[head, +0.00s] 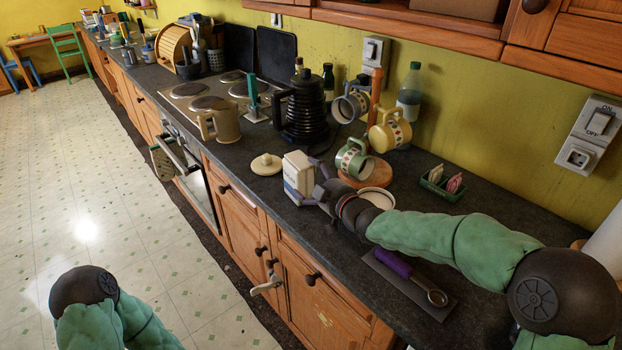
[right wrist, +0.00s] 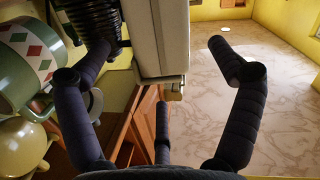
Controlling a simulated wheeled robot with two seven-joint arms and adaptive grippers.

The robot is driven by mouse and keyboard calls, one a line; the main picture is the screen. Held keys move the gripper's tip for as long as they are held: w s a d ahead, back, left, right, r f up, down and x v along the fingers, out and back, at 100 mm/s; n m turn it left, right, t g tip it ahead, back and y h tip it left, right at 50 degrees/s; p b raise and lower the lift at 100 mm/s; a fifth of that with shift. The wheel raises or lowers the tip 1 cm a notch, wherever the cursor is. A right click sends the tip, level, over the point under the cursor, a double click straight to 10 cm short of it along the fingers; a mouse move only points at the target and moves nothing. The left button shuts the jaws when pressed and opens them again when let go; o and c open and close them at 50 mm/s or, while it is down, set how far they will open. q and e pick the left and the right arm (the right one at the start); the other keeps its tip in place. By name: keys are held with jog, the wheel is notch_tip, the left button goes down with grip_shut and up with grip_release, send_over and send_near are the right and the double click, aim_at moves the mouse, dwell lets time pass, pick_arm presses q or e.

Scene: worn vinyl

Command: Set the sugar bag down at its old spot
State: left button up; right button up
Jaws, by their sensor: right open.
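The sugar bag (head: 298,176), a pale block-shaped pack with a bluish-grey label, is near the front edge of the dark counter (head: 240,172). It looks roughly upright; I cannot tell whether its base fully touches the counter. My right gripper (head: 318,190) is open beside it, on its right side. In the right wrist view the bag (right wrist: 161,40) stands between the spread fingers (right wrist: 155,75), closer to the left finger, with a clear gap to the right finger.
A mug tree holds mugs, including a green-patterned one (head: 354,158), just behind the gripper. A cream lid (head: 266,164) lies left of the bag. A black kettle (head: 302,107) stands behind. A purple-handled scoop (head: 400,268) lies on a dark mat under my right arm.

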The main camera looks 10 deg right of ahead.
jog(key=shift+s+d, duration=0.15)
jog(key=shift+s, duration=0.35)
jog(key=shift+r, duration=0.1)
jog(key=v, duration=1.2)
